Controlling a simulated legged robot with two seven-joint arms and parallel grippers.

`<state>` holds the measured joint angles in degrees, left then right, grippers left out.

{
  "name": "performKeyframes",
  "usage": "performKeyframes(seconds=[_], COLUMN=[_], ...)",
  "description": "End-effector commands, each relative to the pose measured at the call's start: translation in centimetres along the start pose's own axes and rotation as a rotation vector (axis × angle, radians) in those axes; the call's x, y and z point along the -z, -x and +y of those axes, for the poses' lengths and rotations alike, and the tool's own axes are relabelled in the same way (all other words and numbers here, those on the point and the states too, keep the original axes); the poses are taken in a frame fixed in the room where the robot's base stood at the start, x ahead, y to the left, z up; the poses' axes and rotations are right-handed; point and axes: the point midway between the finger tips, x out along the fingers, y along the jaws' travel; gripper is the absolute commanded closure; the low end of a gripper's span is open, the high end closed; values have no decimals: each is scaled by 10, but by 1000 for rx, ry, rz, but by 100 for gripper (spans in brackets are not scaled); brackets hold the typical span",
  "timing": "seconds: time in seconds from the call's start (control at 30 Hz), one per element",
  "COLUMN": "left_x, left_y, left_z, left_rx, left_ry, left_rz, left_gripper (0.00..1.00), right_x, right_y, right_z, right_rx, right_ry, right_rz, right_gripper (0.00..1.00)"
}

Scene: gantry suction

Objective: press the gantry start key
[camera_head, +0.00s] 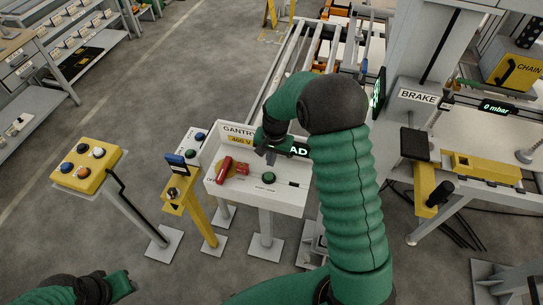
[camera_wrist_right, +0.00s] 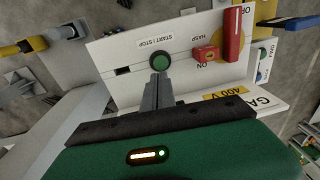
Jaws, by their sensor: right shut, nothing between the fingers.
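The white gantry control panel (camera_head: 225,195) stands on a post in the middle of the head view. Its round green start key (camera_head: 269,177) sits near the panel's front edge. In the right wrist view the green key (camera_wrist_right: 161,61) lies beside a START / STOP label (camera_wrist_right: 156,41). My right gripper (camera_head: 270,158) is shut and empty, over the panel and just behind the key. In the wrist view its fingertips (camera_wrist_right: 160,82) point at the key's near edge; I cannot tell whether they touch it. My left gripper (camera_head: 119,286) is at the bottom left, its jaws unclear.
A red rotary handle (camera_head: 224,168) and a red hasp block (camera_head: 243,169) sit left of the key on the panel. A yellow button box (camera_head: 88,165) and a yellow post (camera_head: 196,215) stand further left. A worktable with a BRAKE label (camera_head: 417,97) is at right.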

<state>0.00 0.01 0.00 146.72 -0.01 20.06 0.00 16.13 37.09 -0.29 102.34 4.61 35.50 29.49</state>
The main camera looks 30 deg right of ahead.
Motion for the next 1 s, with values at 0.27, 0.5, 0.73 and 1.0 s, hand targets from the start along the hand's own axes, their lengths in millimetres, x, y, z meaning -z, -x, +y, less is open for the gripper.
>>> performKeyframes(seconds=[0.27,0.5,0.73,1.0], left_x=[-2,-2,-2,-2], left_y=[-11,-10,-10,-10], left_z=[0,0,0,0], left_rx=[0,0,0,0], left_ry=[0,0,0,0], left_rz=[1,1,1,1], left_gripper=[64,64,64,64], right_x=[1,1,1,1], right_y=[34,36,36,36], right_z=[-1,-1,-1,-1], right_rx=[1,1,2,2], right_ry=[1,0,1,1], right_rz=[3,2,3,3], right_gripper=[100,100,100,100])
